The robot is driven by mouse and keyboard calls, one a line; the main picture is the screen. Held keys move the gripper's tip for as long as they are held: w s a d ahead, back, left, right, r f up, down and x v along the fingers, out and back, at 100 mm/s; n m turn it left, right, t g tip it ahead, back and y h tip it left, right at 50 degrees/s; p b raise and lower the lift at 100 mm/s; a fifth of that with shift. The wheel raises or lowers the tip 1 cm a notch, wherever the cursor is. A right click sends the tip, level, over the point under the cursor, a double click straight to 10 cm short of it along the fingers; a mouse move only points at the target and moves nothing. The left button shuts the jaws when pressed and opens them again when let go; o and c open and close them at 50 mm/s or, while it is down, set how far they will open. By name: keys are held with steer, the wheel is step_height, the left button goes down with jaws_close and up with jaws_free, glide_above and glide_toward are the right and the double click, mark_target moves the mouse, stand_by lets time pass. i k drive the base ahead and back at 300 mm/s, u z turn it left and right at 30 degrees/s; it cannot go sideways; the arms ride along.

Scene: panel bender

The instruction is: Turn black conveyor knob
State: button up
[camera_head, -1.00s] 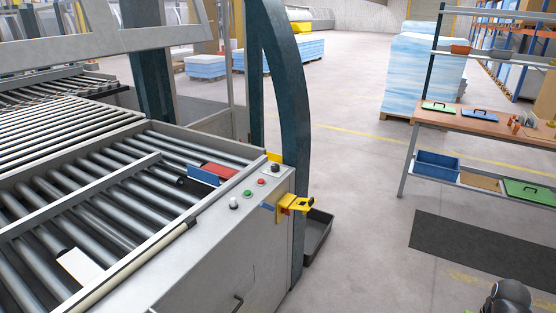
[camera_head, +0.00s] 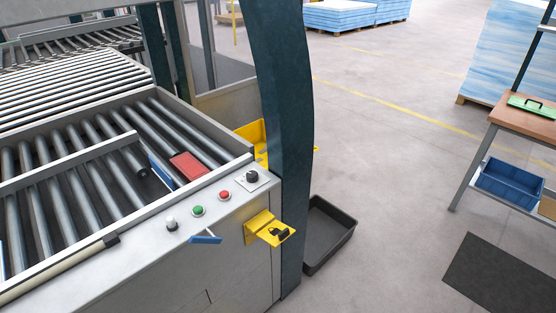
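The black conveyor knob (camera_head: 252,176) sits on a pale square plate on the sloped top of the conveyor's control panel (camera_head: 150,255), near its right end. To its left along the panel are a red button (camera_head: 224,195), a green button (camera_head: 198,210) and a white knob or button (camera_head: 171,224). My gripper does not show in the current view, so its state and its place relative to the knob are hidden.
A yellow bracket (camera_head: 259,222) with a black item juts from the panel's front. A dark post (camera_head: 283,110) rises behind the knob. A dark bin (camera_head: 341,225) stands on the floor beside it. A workbench (camera_head: 506,122) is at right; open floor lies between.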

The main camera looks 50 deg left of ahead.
mark_target(252, 176)
steer(key=u, duration=3.75)
steer(key=k, duration=0.65)
steer(key=z, duration=0.15)
steer(key=i, duration=0.6)
steer(key=u, duration=0.25)
